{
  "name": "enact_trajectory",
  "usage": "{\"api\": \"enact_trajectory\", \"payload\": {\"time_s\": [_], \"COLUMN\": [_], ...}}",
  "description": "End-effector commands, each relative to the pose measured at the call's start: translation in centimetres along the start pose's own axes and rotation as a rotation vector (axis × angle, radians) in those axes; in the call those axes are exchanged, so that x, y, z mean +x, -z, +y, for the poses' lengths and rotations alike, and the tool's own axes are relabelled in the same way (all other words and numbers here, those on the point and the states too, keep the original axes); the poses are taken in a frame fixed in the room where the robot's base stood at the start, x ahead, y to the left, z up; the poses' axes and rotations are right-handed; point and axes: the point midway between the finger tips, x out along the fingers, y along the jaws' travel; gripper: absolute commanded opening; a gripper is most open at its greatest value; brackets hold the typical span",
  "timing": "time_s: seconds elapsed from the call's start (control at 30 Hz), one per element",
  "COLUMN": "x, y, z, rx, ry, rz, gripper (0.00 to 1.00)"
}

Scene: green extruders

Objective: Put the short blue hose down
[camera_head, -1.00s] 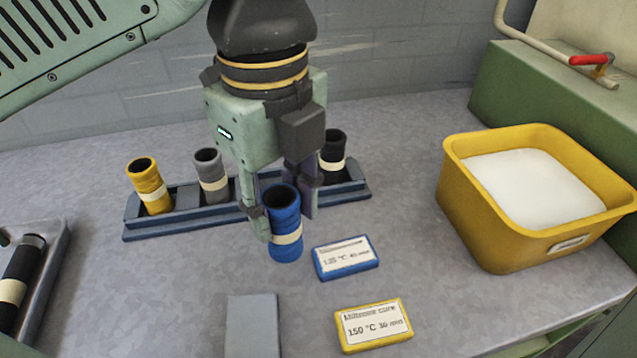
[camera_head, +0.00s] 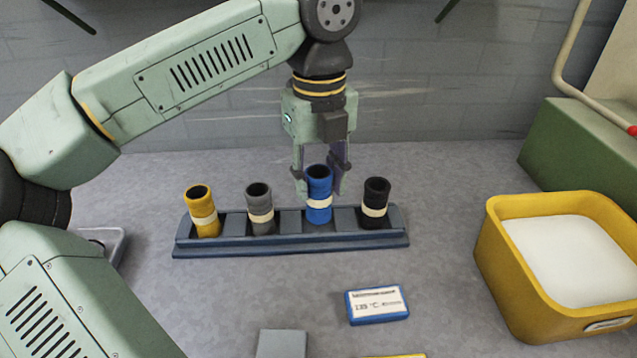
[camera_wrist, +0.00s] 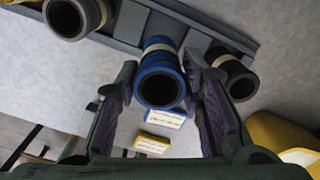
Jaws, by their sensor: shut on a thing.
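The short blue hose (camera_head: 319,193) stands upright with a cream band around it, at the rack's slot between the grey and black hoses.
A yellow hose (camera_head: 201,210), a grey hose (camera_head: 260,208) and a black hose (camera_head: 375,203) stand in the rack. A blue-edged card (camera_head: 377,305) lies in front. A yellow tub (camera_head: 502,282) of white material is at right. The table between rack and card is clear.

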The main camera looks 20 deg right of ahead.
Motion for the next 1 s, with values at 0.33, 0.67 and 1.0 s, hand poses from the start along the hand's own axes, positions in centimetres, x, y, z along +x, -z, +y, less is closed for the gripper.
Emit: {"api": "enact_trajectory", "payload": {"time_s": [0.33, 0.67, 1.0], "x": [3.3, 3.8, 4.0], "y": [-1.2, -1.2, -1.2], "z": [-0.5, -0.5, -0.5], "rx": [0.001, -0.001, -0.001], "ry": [-0.001, -0.001, -0.001], "rz": [0.002, 0.000, 0.001], "gripper": [0.00, 0.00, 0.50]}}
